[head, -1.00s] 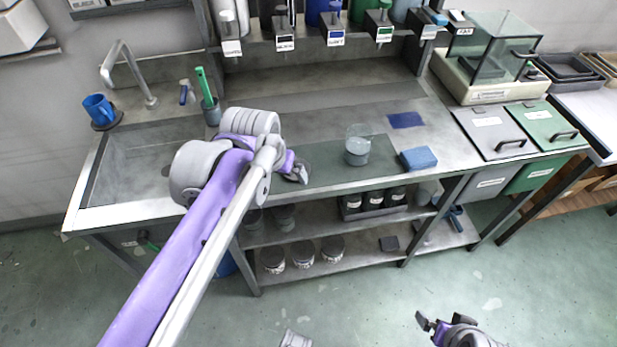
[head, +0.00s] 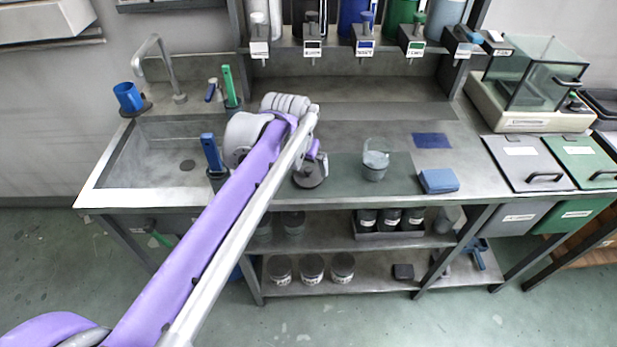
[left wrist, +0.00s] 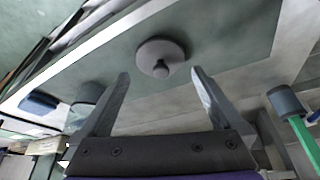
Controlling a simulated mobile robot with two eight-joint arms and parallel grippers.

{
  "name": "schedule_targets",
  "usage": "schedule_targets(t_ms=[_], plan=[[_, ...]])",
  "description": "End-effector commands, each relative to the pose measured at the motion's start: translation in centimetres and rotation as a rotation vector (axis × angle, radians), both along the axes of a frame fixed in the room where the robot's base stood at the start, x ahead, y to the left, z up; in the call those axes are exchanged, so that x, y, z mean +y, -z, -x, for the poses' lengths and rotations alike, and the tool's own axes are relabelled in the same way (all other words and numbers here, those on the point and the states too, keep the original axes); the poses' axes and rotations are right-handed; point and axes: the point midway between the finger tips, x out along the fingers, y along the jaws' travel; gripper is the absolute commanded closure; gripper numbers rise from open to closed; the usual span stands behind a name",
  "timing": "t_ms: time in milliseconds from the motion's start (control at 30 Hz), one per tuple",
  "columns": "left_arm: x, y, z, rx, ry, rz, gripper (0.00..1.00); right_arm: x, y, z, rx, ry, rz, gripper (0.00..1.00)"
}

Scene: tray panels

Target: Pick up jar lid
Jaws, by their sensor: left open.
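The jar lid (head: 308,178) is a dark grey disc lying on the green mat at the counter's front. In the left wrist view the lid (left wrist: 152,52) shows a round knob on top, just ahead of the fingertips. My left gripper (head: 316,158) is over the lid in the head view, partly hidden by its own wrist. In the left wrist view my left gripper (left wrist: 160,73) has its fingers apart with nothing between them. A clear jar with grey contents (head: 375,170) stands on the mat to the right. My right gripper is out of view.
A blue sponge (head: 438,181) lies right of the jar, with a blue cloth (head: 432,140) behind it. The sink (head: 140,150) is on the left. A green-handled brush (head: 229,85) stands behind my arm. Dispensers (head: 362,45) hang above the counter's back.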

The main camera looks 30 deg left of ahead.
Motion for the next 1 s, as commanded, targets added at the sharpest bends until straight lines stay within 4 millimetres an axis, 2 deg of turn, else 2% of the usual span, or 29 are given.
schedule_targets(t_ms=[100, 233, 567, 900, 1000], plan=[[0.2, 2.0, -0.6, 0.000, 0.000, 0.000, 0.00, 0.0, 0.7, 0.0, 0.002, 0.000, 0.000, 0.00], [0.3, 3.6, -1.2, 0.000, 0.001, 0.000, 0.00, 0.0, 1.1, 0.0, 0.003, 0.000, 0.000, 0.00], [0.3, 4.3, -1.5, 0.000, 0.000, 0.000, 0.00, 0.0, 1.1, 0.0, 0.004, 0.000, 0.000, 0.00], [0.3, 4.2, -1.4, 0.000, 0.000, 0.000, 0.59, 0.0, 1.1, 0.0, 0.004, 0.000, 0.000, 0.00], [0.3, 4.2, -1.4, 0.000, 0.000, 0.000, 0.59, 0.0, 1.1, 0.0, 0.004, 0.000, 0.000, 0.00]])
